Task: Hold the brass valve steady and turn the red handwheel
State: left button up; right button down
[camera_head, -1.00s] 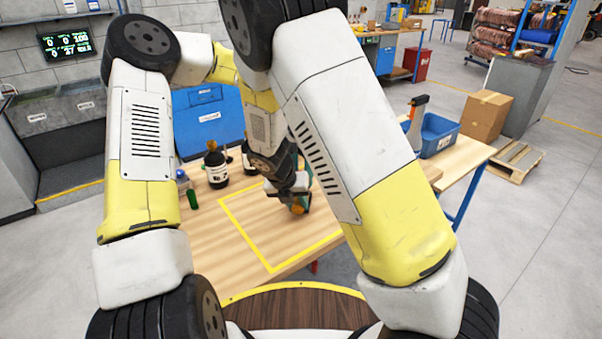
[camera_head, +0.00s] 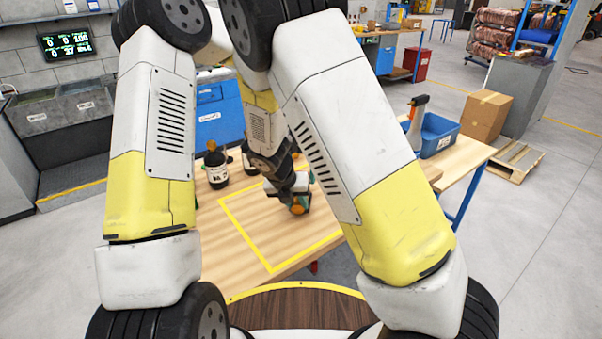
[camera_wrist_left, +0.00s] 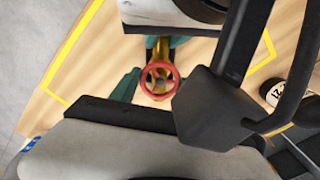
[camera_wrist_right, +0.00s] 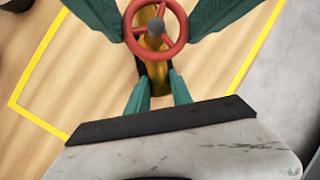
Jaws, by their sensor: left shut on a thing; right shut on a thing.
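The brass valve (camera_wrist_right: 155,72) is in the right wrist view, its red handwheel (camera_wrist_right: 181,34) facing the camera. My right gripper (camera_wrist_right: 160,88) is shut on the brass body, one teal finger on each side. My left gripper's teal fingers (camera_wrist_right: 157,25) reach in from the top on both sides of the handwheel and are shut on it. In the left wrist view the handwheel (camera_wrist_left: 146,84) shows beside one left finger; a dark part hides the other.
The wooden table (camera_head: 235,270) has a yellow taped outline around the work. A dark bottle (camera_head: 217,165) stands left of it, with a blue case (camera_head: 215,115) behind. A blue bin (camera_head: 440,135) is at the right. The front of the outline is clear.

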pick_arm(q)
jog(key=shift+n, duration=0.5)
jog(key=o, duration=1.4)
jog(key=shift+r, duration=0.1)
notch_tip(320, 180, up, 12)
jog(key=shift+f, duration=0.15)
